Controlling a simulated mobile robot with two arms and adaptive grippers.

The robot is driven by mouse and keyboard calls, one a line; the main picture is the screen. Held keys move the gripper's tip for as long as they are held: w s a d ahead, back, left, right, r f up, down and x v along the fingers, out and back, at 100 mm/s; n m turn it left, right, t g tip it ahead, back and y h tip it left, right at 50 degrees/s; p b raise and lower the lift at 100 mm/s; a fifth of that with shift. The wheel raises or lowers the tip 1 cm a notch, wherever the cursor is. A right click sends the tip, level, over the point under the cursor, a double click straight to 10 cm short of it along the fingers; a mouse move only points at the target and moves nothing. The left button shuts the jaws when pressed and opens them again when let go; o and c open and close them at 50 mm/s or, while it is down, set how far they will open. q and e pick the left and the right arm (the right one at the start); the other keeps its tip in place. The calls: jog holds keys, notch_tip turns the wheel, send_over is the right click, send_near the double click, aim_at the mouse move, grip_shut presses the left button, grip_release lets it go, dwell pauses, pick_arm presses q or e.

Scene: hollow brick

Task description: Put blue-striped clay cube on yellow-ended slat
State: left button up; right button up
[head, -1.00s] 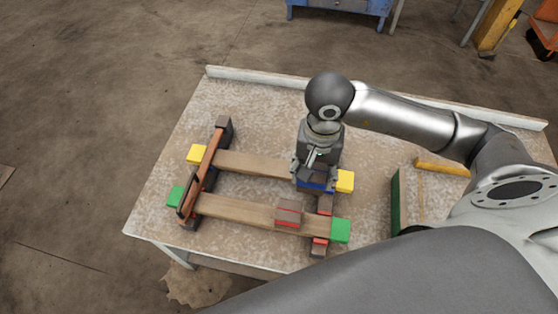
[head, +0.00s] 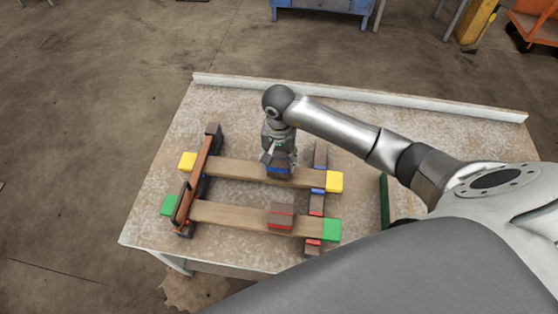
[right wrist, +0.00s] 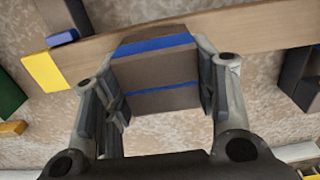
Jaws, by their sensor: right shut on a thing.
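My right gripper (head: 277,160) is shut on the blue-striped clay cube (head: 279,172), a brown block with blue bands. In the right wrist view the cube (right wrist: 155,75) sits between both fingers, in front of the slat. The yellow-ended slat (head: 236,170) is a wooden board with yellow ends, lying across two supports. The cube is over the slat, right of its middle; I cannot tell whether it touches. The slat also shows in the right wrist view (right wrist: 255,28) with one yellow end (right wrist: 45,70). My left gripper is not in view.
A green-ended slat (head: 235,214) lies parallel, nearer, with a red-striped cube (head: 281,216) on it. The left support (head: 200,170) has a raised handle-like bar. The right support (head: 317,206) carries blue and red marks. The worktable (head: 350,110) is bare toward the back.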

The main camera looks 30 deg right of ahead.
aim_at(279, 158)
jog(key=shift+f, duration=0.8)
jog(key=shift+f, duration=0.2)
jog(key=o, duration=1)
jog(key=shift+o, duration=0.2)
jog(key=shift+r, duration=0.1)
notch_tip(279, 158, up, 12)
jog(key=shift+r+b, duration=0.1)
jog(key=shift+b, duration=0.5)
